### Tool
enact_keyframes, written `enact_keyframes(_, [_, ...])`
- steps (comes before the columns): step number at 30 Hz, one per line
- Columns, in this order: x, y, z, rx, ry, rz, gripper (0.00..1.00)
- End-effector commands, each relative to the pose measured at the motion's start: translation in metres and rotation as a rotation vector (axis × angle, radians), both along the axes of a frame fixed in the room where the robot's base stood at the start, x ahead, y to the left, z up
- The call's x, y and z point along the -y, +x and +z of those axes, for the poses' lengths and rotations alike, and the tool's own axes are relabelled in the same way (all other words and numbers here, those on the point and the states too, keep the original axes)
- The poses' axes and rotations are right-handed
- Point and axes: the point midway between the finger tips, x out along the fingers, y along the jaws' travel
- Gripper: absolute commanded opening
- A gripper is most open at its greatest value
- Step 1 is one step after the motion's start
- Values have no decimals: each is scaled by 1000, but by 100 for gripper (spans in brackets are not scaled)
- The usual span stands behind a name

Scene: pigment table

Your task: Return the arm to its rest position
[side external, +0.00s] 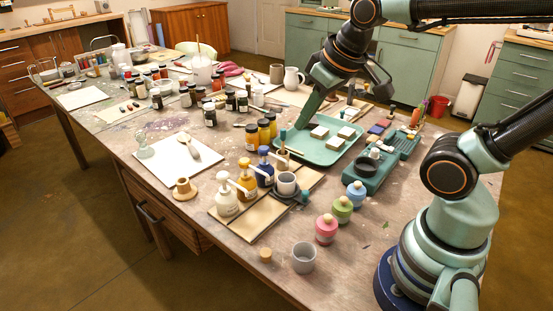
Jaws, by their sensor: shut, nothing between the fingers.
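My gripper (303,122) is green and hangs from my arm, pointing down and to the left over the left part of the teal tray (318,154). Its fingers are together with nothing between them. The tip is close to the tray's surface; I cannot tell whether it touches. Pale blocks (346,132) lie in the tray to the right of the fingers. My arm hides part of the table behind the tray.
Pump bottles (227,202) stand on a wooden board left of a grey cup (286,183). Pink (326,229), green and blue jars stand nearer my base. A teal box (368,173) is right of the tray. Many paint jars crowd the table's far side. The front left corner is clearer.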

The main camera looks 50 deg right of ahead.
Motion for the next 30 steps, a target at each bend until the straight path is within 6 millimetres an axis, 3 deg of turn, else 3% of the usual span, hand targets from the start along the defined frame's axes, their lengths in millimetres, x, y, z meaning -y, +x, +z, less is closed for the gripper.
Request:
enact_keyframes(6, [-2,-9,-5,32,4,1,0])
enact_keyframes(30, [-2,-9,-5,31,3,1,0])
